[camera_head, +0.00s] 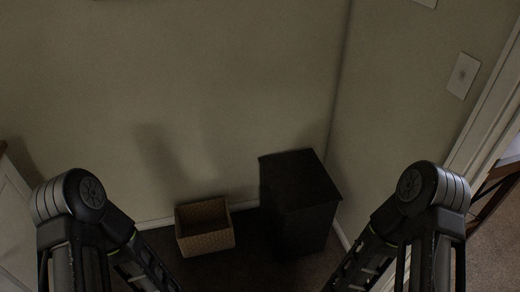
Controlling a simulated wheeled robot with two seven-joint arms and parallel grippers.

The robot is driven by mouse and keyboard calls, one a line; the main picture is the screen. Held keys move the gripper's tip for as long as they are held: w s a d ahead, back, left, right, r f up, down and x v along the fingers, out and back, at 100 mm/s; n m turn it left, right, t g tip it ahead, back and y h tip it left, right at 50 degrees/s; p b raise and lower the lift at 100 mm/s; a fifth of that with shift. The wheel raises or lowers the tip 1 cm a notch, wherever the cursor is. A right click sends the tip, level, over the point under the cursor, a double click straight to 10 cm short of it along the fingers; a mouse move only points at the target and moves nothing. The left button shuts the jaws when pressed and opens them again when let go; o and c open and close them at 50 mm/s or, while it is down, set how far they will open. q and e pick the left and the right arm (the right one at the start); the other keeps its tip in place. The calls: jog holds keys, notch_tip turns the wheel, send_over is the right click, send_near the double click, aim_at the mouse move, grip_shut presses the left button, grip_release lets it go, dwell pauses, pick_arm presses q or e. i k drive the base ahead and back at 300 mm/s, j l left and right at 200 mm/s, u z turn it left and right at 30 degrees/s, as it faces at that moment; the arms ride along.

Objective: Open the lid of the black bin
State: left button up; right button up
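The black bin (302,222) stands upright on the floor in the corner, right of the picture's middle. Its flat dark lid (297,177) is on top and looks closed. My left arm comes in at the lower left and my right arm at the lower right. Both point down out of the picture, and neither gripper shows. No contact between my arms and the bin is visible; the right arm's lower part is in front and to the right of it.
A tan woven basket (204,238) stands on the dark floor left of the bin, open at the top. Walls close in behind and right of the bin. A white cabinet edge (14,225) is at the left. A white door frame (484,120) is at the right.

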aim_at(297, 181)
jog(key=i+z, duration=0.2)
jog(key=i, duration=0.3)
jog(key=i+j+z, duration=0.2)
jog(key=i, duration=0.25)
jog(key=i+j+z, duration=0.25)
jog(key=i, duration=0.2)
